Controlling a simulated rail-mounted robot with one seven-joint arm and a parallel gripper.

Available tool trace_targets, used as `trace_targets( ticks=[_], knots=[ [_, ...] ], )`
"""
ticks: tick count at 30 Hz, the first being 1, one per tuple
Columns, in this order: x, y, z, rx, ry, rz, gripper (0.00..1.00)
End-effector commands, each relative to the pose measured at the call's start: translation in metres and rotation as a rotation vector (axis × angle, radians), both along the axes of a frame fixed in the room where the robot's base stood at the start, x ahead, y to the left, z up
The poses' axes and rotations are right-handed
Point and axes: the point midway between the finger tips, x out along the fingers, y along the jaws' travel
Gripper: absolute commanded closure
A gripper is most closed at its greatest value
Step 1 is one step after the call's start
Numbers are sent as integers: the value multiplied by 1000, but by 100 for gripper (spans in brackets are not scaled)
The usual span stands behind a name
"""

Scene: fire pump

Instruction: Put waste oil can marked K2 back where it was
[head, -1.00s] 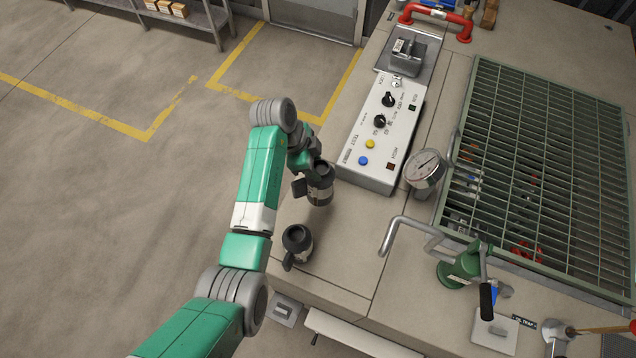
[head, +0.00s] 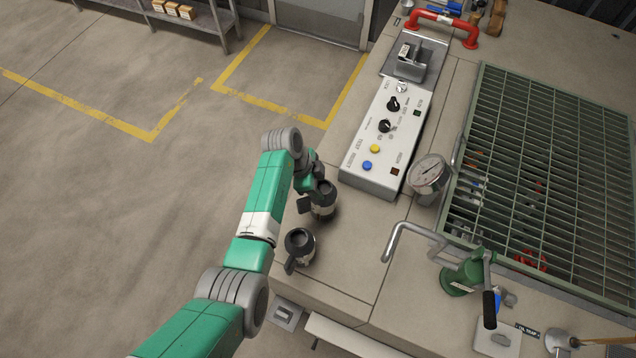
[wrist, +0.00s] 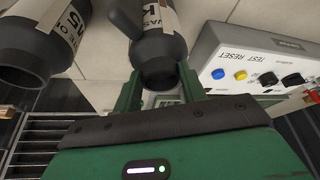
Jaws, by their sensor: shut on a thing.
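My gripper (wrist: 160,92) is shut on a dark grey can (wrist: 158,50) with a pale label; "WAS" and part of a "K" show, the rest is cut off. In the head view this can (head: 324,200) is upright over the bench's left part, below the control box. My gripper (head: 318,186) is partly hidden there behind my arm and the can. I cannot tell whether the can's base touches the bench. A second, similar can (head: 299,243) stands on the bench nearer the front; it also shows at left in the wrist view (wrist: 30,45).
The control box (head: 384,140) with blue and yellow buttons lies beyond the held can. A gauge (head: 430,173), a bent pipe (head: 412,230) and a green grating (head: 550,170) are to the right. Bare bench top (head: 350,240) lies right of the cans.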

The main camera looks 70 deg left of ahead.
Motion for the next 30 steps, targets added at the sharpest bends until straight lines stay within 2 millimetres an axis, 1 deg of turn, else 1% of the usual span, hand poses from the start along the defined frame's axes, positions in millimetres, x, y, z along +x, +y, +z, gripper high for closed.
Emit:
trace_targets(
  ticks=[3, 4, 6, 7, 14, 17, 20, 24, 27, 30],
  knots=[
    [1, 1, -4, 2, -2, 0, 100],
    [0, 0, -3, 0, 0, 0, 53],
    [0, 0, -3, 0, 0, 0, 39],
    [0, 0, -3, 0, 0, 0, 37],
    [0, 0, -2, 0, 0, 0, 37],
    [-1, 1, 5, 1, 0, 0, 37],
    [-7, 5, 24, 4, -3, 2, 37],
    [-21, 10, 58, 4, -2, 2, 37],
    [-30, 13, 79, 3, -2, 2, 37],
    [-36, 16, 96, 2, -2, 1, 37]
  ],
)
